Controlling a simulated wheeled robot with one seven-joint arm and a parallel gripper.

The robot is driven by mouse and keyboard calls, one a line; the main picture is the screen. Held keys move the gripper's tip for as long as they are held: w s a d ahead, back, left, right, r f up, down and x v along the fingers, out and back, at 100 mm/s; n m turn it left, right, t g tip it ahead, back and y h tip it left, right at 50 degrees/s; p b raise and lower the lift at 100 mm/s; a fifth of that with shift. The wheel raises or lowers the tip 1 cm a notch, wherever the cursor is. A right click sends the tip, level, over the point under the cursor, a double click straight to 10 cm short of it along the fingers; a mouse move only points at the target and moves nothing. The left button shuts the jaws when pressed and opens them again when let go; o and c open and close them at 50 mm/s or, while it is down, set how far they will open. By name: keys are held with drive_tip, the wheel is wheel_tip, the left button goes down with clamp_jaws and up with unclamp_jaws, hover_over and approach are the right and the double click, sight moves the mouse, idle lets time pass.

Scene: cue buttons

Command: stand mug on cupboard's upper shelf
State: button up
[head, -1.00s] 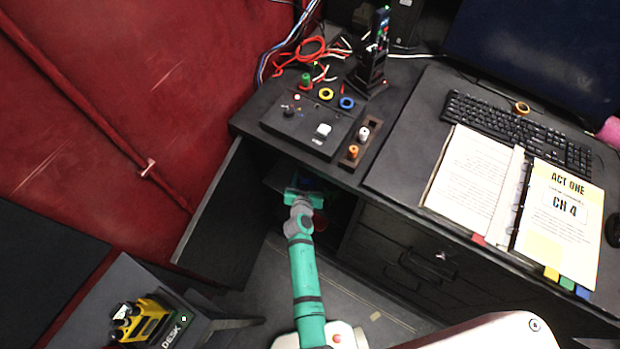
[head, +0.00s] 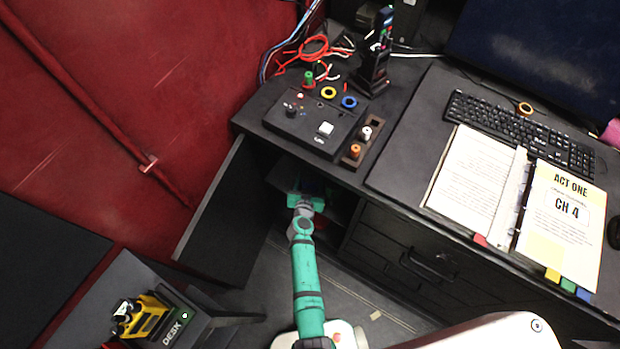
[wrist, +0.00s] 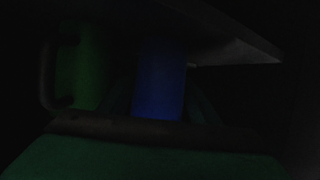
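The open cupboard under the desk shows in the head view, with a board of its upper shelf (head: 287,177) at its left. My gripper (head: 308,190) is at the cupboard mouth, mostly in shadow. In the very dark wrist view, a blue cylinder (wrist: 160,82) stands between my gripper's fingers (wrist: 160,100); whether they touch it is unclear. A green mug-like thing (wrist: 82,70) with a dark handle is to its left. I cannot tell whether the blue cylinder has a handle. A grey board edge (wrist: 240,53) runs above.
The cupboard door (head: 225,215) stands open at the left. A red thing (head: 320,224) is low inside the cupboard. Drawers (head: 400,260) are to the right. A side table with a yellow device (head: 145,318) is at lower left. The desktop holds a control box (head: 315,125) and binder.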

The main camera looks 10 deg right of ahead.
drive_tip(key=shift+r, duration=0.1)
idle(0.3)
drive_tip(key=s+a+r+n+y, duration=0.1)
drive_tip(key=s+a+r, duration=0.3)
drive_tip(key=s, duration=0.6)
drive_tip(key=s+a+r+n+t+y, duration=0.1)
drive_tip(key=s+a+r, duration=0.3)
drive_tip(key=s, duration=0.6)
drive_tip(key=s+a+r+n+y, duration=0.15)
drive_tip(key=s+a+r, duration=0.25)
drive_tip(key=s, duration=0.6)
drive_tip(key=s+r+t, duration=0.1)
drive_tip(key=s+r, duration=0.4)
drive_tip(key=r, duration=0.4)
drive_tip(key=s+r+y, duration=0.1)
drive_tip(key=s+r, duration=0.4)
drive_tip(key=r, duration=0.5)
drive_tip(key=shift+s+a+r+n+t, duration=0.15)
drive_tip(key=shift+s+a+n+t, duration=0.15)
drive_tip(key=shift+a+n+t, duration=0.15)
drive_tip(key=shift+c, duration=0.2)
